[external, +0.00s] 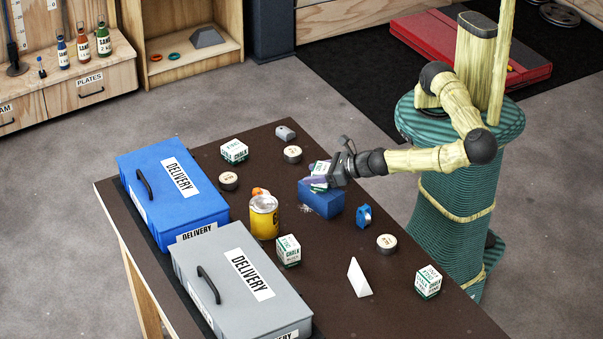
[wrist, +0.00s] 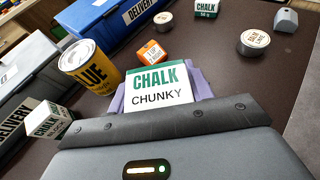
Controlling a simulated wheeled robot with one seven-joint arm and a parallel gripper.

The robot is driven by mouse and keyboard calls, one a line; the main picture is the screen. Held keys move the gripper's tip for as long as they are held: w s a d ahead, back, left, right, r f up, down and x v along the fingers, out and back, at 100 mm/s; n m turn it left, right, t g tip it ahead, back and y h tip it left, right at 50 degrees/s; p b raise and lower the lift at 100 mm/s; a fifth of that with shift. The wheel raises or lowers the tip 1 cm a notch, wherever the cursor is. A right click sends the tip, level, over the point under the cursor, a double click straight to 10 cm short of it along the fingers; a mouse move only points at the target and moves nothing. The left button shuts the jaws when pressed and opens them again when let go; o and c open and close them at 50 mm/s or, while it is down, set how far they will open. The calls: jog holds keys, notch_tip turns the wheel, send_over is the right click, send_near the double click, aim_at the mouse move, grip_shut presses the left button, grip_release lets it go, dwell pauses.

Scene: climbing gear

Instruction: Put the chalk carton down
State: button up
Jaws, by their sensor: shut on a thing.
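My gripper (external: 318,182) is shut on a white and green chalk carton (external: 321,169). In the wrist view the carton (wrist: 158,90) reads "CHALK CHUNKY" and sits between my lilac fingers (wrist: 160,97). In the external view the held carton is at the top of a blue block (external: 321,201) on the dark table; I cannot tell whether it touches the block. Other chalk cartons stand on the table: one at the back (external: 234,151), one near the grey box (external: 288,250) and one at the right (external: 428,282).
A blue delivery box (external: 165,215) and a grey delivery box (external: 225,290) line the table's left side. A yellow tin (external: 264,218), an orange item (external: 260,192), round tins (external: 386,244), a blue device (external: 364,216) and a white wedge (external: 358,278) stand around the block.

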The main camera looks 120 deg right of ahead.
jog(key=shift+f, duration=0.1)
jog(key=o, duration=1)
jog(key=shift+s+a, duration=0.1)
jog(key=b+v, duration=0.1)
jog(key=v, duration=1)
jog(key=shift+s+a+r, duration=0.2)
jog(key=shift+s+r, duration=0.05)
jog(key=shift+r, duration=0.1)
